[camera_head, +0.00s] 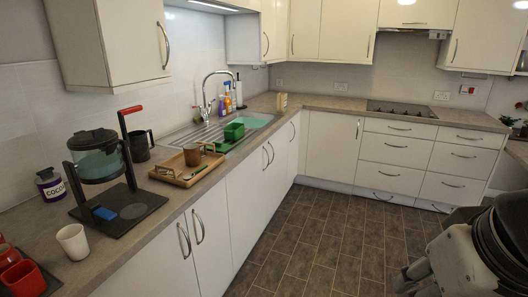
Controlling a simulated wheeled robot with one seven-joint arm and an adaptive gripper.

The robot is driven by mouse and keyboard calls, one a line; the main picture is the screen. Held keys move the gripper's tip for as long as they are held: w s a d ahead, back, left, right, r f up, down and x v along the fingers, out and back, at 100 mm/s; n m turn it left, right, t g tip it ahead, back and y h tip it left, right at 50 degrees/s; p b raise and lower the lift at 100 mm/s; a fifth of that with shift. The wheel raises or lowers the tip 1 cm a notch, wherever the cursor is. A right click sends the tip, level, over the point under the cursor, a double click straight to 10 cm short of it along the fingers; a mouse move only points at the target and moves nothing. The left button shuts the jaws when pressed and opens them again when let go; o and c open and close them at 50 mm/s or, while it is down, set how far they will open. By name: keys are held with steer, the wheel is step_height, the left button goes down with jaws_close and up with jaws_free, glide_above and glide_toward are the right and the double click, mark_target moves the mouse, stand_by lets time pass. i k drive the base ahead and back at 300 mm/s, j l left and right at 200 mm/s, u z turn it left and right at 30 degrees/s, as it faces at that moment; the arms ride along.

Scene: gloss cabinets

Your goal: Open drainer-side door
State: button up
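The metal drainer (190,141) lies left of the sink (255,121) in the left counter. Below this stretch stand glossy cream base doors. One door (241,190) and its right neighbour (280,155) have bow handles (266,157) side by side. Further left, another pair of doors (160,262) has two handles (184,241) close together. All these doors look shut. Parts of my arm fill the lower right, over the floor and far from these doors. A dark, partly cut-off part at its lower left may be my gripper (408,280); its fingers are unclear. Nothing touches a handle.
The tiled floor (310,235) before the doors is clear. A coffee maker (100,165), a white cup (73,241), red mugs (20,275) and a wooden tray (183,177) stand on the left counter. Drawers (396,148) and a hob (402,109) are at the back.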

mark_target(245, 184)
steer(key=i+u, duration=0.1)
steer(key=i, duration=0.45)
steer(key=i+l+u, duration=0.1)
steer(key=i, duration=0.5)
steer(key=i+l+u, duration=0.1)
steer(key=i, duration=0.45)
steer(key=i+l, duration=0.3)
steer(key=i, duration=0.25)
steer(key=i+l+u, duration=0.15)
steer(key=i, duration=0.4)
